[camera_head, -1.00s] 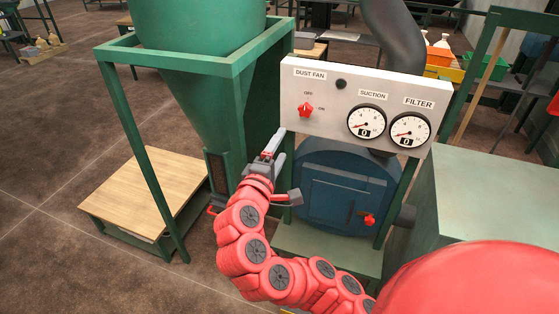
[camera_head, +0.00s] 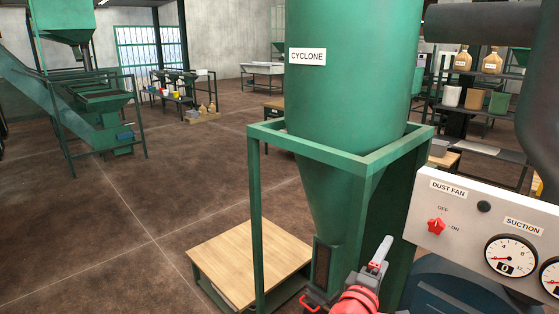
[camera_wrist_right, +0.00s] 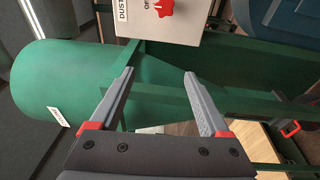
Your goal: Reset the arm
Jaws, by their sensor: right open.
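My right gripper (camera_head: 378,256) shows at the lower right of the head view, in front of the green cyclone stand and left of the dust fan panel. In the right wrist view its two grey fingers (camera_wrist_right: 160,74) are spread apart with nothing between them. The control panel (camera_head: 470,215) carries a red dust fan knob (camera_head: 437,227), which also shows at the top of the wrist view (camera_wrist_right: 163,6). The gripper is apart from the knob. Most of my right arm is below the head view's edge. My left gripper is not in view.
The green cyclone (camera_head: 345,85) stands in its green frame (camera_head: 257,215) close by the gripper. A wooden-topped platform (camera_head: 245,260) is at its left. A blue housing (camera_head: 440,290) sits under the panel. Open brown floor (camera_head: 130,210) lies to the left.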

